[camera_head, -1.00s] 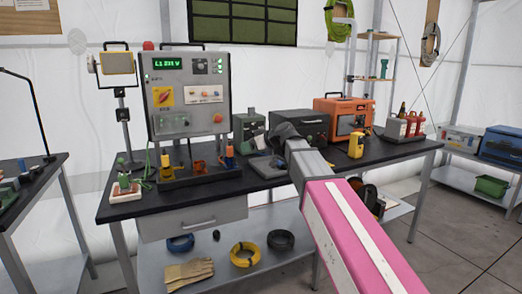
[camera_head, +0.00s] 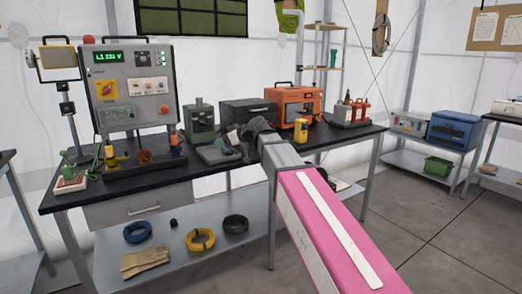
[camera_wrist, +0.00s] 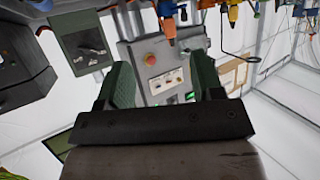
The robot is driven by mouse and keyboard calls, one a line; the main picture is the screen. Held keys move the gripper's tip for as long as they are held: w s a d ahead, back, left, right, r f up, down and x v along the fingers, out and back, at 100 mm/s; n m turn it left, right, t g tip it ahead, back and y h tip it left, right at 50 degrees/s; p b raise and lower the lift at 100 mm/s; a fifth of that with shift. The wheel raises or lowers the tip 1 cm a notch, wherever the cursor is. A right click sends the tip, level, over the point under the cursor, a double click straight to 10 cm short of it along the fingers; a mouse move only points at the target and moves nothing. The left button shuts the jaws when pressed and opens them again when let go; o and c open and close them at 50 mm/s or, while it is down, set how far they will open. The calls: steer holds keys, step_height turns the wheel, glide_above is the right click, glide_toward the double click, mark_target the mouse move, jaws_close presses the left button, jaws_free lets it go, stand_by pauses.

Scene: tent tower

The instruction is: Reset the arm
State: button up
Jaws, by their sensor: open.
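My arm, with its pink link (camera_head: 322,225), reaches from the lower right of the head view toward the workbench (camera_head: 226,171). Its grey end, with my gripper (camera_head: 256,130), shows in front of the bench's middle, small and dark; its fingers are not clear there. In the wrist view, which is upside down, my gripper (camera_wrist: 163,80) has two green fingers spread wide apart with nothing held between them. The grey control panel box (camera_wrist: 165,75) shows beyond the gap. I cannot tell the exact distance to the bench things from the head view.
The control panel box (camera_head: 130,88) with a green display stands at the bench's left. A green device (camera_head: 199,120), an orange case (camera_head: 297,101) and a yellow device (camera_head: 301,131) stand along the bench. Floor at right is open.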

steer(key=s+d+f+m+g+h, duration=0.1)
steer(key=s+d+f+m+h, duration=0.2)
steer(key=d+f, duration=0.8)
steer(key=s+d+f+m+g+h, duration=0.1)
steer(key=s+d+f+m+h, duration=0.45)
steer(key=f, duration=0.85)
steer(key=s+d+f+m+g+h, duration=0.1)
steer(key=s+d+f+m, duration=0.1)
steer(key=s+d+f, duration=0.4)
steer(key=s+d+f+m+g+h, duration=0.2)
steer(key=s+d+f, duration=0.4)
steer(key=d+f, duration=0.3)
steer(key=d, duration=0.2)
steer(key=shift+s+d+f, duration=0.2)
steer(key=shift+d+f, duration=0.15)
